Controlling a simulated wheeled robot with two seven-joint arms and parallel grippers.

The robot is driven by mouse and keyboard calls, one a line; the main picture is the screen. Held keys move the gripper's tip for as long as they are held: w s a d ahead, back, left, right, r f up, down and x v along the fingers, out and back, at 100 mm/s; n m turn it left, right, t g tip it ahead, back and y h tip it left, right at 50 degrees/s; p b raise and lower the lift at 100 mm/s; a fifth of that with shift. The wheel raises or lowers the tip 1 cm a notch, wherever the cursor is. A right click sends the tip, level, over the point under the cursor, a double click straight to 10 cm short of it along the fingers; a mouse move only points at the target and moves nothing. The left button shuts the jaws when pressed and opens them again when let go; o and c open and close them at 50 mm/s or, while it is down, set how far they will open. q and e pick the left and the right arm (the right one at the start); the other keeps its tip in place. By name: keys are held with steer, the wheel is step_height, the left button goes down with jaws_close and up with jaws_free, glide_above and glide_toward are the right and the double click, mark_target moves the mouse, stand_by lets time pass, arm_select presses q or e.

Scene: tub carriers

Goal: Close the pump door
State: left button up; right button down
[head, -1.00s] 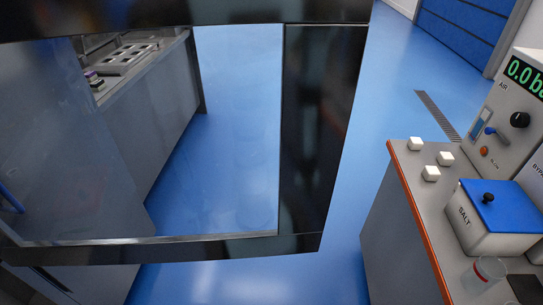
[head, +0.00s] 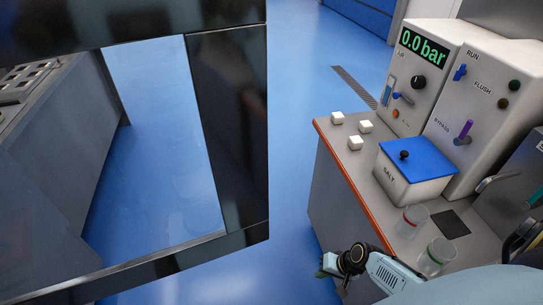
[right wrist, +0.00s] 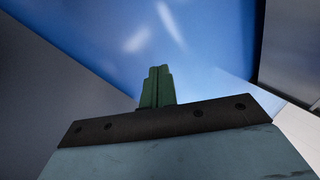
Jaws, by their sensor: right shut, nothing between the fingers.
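A dark grey unit (head: 510,195) with a silver lever-like part stands at the right edge in the head view, cut off by the frame; I cannot tell for sure whether it is the pump door. My right gripper (head: 328,268) is low in the head view, in front of the counter's near side and well left of that unit. Its green fingers (right wrist: 157,86) are together and empty in the right wrist view, with blue floor beyond. My left gripper is not in view.
The orange-edged counter (head: 350,172) holds white cubes, a blue-lidded SALT box (head: 415,180), two clear cups (head: 412,222) and a control panel (head: 408,75) reading 0.0 bar. Blue floor (head: 300,150) lies between.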

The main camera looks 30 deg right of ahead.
steer(key=w+r+t+y, duration=0.15)
steer(key=w+r, duration=0.25)
steer(key=r, duration=0.4)
steer(key=w+r+t+y+p, duration=0.1)
steer(key=w+r+y, duration=0.1)
steer(key=w+r, duration=0.4)
steer(key=w+r+t+y, duration=0.1)
steer(key=w+r+y, duration=0.15)
steer(key=r, duration=0.65)
step_height(320, 180, up, 21)
steer(key=w+n+y+p, duration=0.1)
steer(key=n+y, duration=0.1)
steer(key=y, duration=0.4)
steer(key=a+p, duration=0.4)
steer(key=a, duration=0.6)
steer(key=shift+w+n, duration=0.25)
steer(key=shift+n, duration=0.05)
steer(key=shift+a, duration=0.1)
